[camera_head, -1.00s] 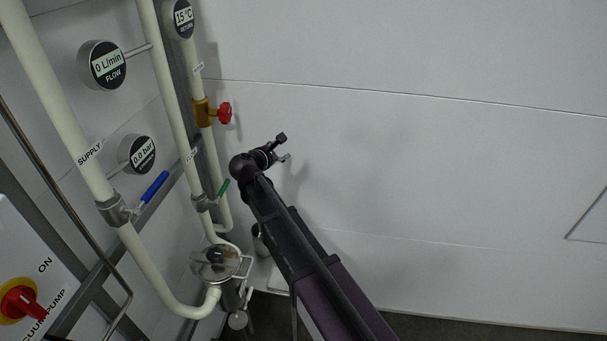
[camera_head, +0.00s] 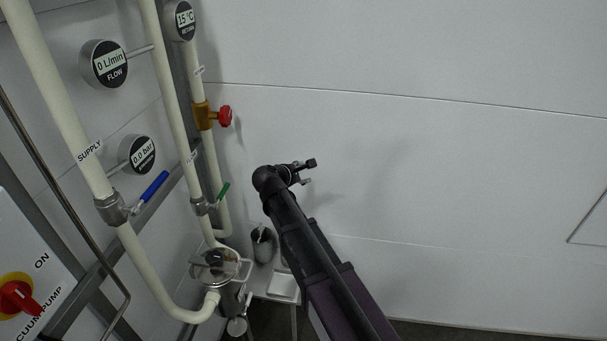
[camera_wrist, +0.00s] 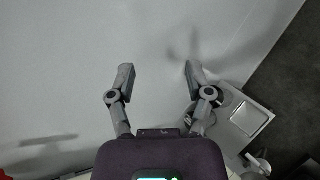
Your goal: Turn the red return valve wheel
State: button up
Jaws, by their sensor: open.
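The red return valve wheel (camera_head: 225,116) sits on a brass valve body (camera_head: 203,116) on the return pipe, left of centre in the head view. My gripper (camera_head: 308,172) is to the right of the wheel and lower in the picture, clearly apart from it. In the wrist view my gripper (camera_wrist: 158,72) shows two fingers spread wide with nothing between them, against the white wall. A red patch (camera_wrist: 5,175) at the lower left edge of the wrist view may be the wheel; too little shows to tell.
The supply pipe (camera_head: 60,110) has a blue lever (camera_head: 154,187); a green lever (camera_head: 223,191) is on another pipe. A small table with a white tray (camera_head: 283,286) and a metal cup (camera_head: 263,244) stands below. The white wall right of the pipes is clear.

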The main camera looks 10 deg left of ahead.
jog(key=shift+a, duration=0.1)
jog(key=m+t+y+p, duration=0.4)
jog(key=m+t+p, duration=0.3)
jog(key=m, duration=1.4)
send_near(222, 112)
jog(key=w, duration=0.1)
jog(key=w+d, duration=0.1)
jog(key=w, duration=0.1)
jog(key=w+d, duration=0.1)
jog(key=shift+w+d+f, duration=0.1)
jog(key=shift+w+f, duration=0.1)
jog(key=shift+w, duration=0.1)
jog(key=shift+s+a+r+m+y, duration=0.1)
jog(key=shift+a+r+m+y, duration=0.25)
jog(key=shift+a+m+y, duration=0.3)
jog(key=shift+a, duration=0.1)
jog(key=shift+w+d, duration=0.15)
jog(key=shift+w, duration=1.75)
jog(key=shift+w+d, duration=0.15)
jog(key=shift+w, duration=1.75)
grip_shut()
